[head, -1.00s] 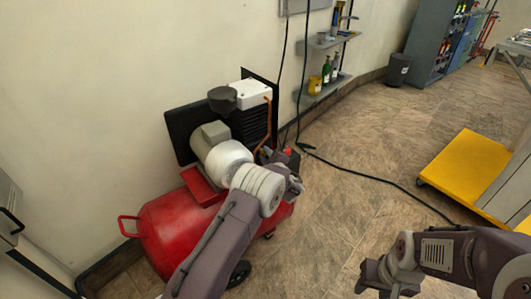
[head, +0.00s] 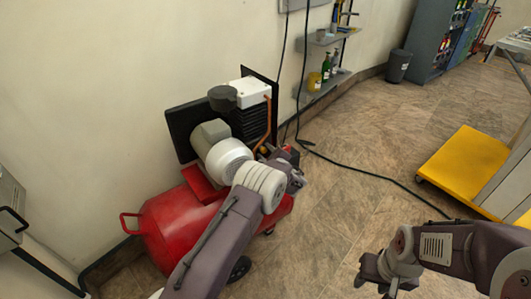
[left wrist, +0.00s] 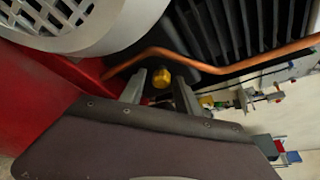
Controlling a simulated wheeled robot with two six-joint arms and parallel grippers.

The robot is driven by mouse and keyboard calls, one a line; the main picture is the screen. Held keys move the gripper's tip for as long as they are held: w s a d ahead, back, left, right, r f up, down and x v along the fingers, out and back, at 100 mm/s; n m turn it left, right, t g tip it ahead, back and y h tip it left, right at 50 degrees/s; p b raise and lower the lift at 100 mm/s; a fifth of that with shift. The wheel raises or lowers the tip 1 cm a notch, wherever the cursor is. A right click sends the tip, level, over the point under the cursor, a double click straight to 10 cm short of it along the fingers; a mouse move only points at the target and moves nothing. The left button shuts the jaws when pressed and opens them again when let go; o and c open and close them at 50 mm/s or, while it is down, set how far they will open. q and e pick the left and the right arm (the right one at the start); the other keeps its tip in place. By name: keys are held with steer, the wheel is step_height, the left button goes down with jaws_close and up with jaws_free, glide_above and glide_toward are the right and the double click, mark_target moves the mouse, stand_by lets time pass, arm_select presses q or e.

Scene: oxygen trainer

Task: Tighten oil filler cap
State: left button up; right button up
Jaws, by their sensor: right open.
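The oil filler cap is a small yellow knob (left wrist: 162,78) low on the black finned compressor block in the left wrist view. In the head view a small yellowish spot (head: 264,150) shows near the orange pipe. My left gripper (left wrist: 160,95) is open, with one finger on each side of the cap in the left wrist view; I cannot tell whether they touch it. In the head view my left gripper (head: 292,165) is beside the compressor, its fingers partly hidden. My right gripper (head: 373,280) is open and empty over the floor at lower right.
The red compressor tank (head: 165,230) stands by the wall. A copper pipe (left wrist: 225,68) runs just above the cap, and a grey mesh guard (left wrist: 75,20) is at upper left. A black cable (head: 375,175) crosses the floor. A yellow platform (head: 465,165) stands at right.

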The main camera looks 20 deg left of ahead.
arm_select(q)
steer(key=p+v, duration=0.2)
steer(key=v, duration=0.7)
steer(key=shift+p, duration=0.4)
